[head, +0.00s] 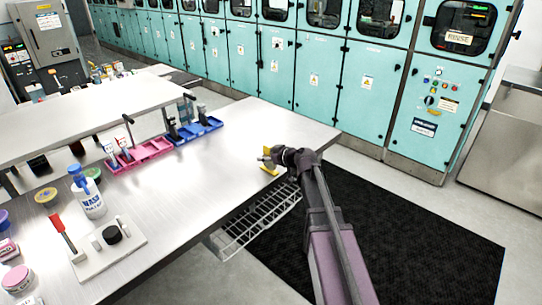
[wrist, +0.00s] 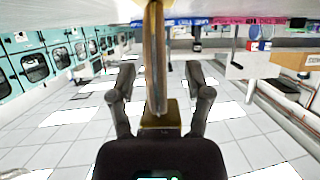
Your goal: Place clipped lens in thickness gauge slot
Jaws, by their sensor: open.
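My gripper (head: 277,157) is at the table's right part, close to the surface, beside a small yellow piece (head: 268,163). In the wrist view its two dark fingers (wrist: 160,82) are spread apart. A narrow brown upright bar (wrist: 156,55) with a yellow block (wrist: 160,118) at its end shows between them, with gaps on both sides; neither finger appears to touch it. I cannot tell whether this piece is the clipped lens or part of the gauge. No lens or gauge slot can be made out clearly.
The steel table (head: 200,200) is clear left of my gripper. Pink trays (head: 140,154) and a blue tray (head: 194,131) with small stands are behind. A raised shelf (head: 80,115) overhangs.

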